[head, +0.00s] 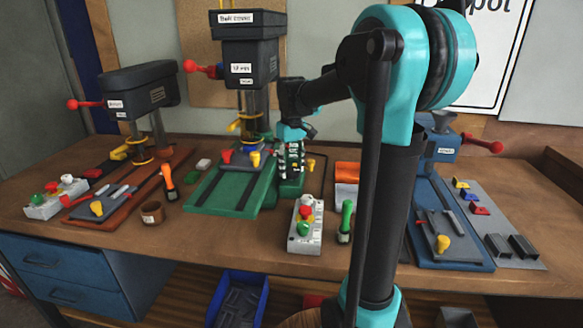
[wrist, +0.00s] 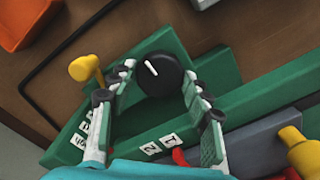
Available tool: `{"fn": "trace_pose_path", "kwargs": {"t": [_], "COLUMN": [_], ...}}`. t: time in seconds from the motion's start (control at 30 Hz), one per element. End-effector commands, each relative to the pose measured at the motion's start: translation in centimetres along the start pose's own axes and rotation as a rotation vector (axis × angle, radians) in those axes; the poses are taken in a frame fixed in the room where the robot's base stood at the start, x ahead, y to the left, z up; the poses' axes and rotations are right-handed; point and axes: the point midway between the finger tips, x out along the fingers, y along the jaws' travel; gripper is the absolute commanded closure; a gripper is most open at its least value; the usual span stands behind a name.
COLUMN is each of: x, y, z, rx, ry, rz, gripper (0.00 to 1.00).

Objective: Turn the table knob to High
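The black round knob (wrist: 158,74) with a white pointer line sits on a green housing (wrist: 145,130) in the wrist view. The line points to the upper left of the picture. My gripper (wrist: 160,77) is open, with one finger on each side of the knob. The fingertips are close to its rim; I cannot tell whether they touch it. White labels (wrist: 152,148) lie below the knob, and others at the left are partly hidden by a finger. In the head view my gripper (head: 291,150) is at the green drill press (head: 248,65), and the knob is hidden.
A yellow-headed lever (wrist: 86,69) stands left of my gripper in the wrist view. The head view shows another drill press (head: 138,88) at left, a blue machine (head: 446,148) at right, and a button box (head: 304,230) in front.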

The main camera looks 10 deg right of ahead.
Motion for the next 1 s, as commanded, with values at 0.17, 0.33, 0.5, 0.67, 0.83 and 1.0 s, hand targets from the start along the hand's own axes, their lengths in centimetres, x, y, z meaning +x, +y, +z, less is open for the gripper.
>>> {"fn": "trace_pose_path", "kwargs": {"t": [0.17, 0.33, 0.5, 0.67, 0.83, 1.0], "x": [0.0, 0.0, -0.5, -2.4, -5.0, -7.0], "y": [0.0, 0.0, 0.0, 0.0, 0.0, 0.0], "z": [0.0, 0.0, 0.0, 0.0, 0.0, 0.0], "rx": [0.0, -0.001, -0.001, -0.001, 0.0, 0.0], "ry": [0.0, 0.0, 0.0, 0.0, 0.0, 0.0], "rz": [0.0, 0.0, 0.0, 0.0, 0.0, 0.0], "gripper": [0.3, 0.3, 0.3, 0.3, 0.3, 0.3]}}
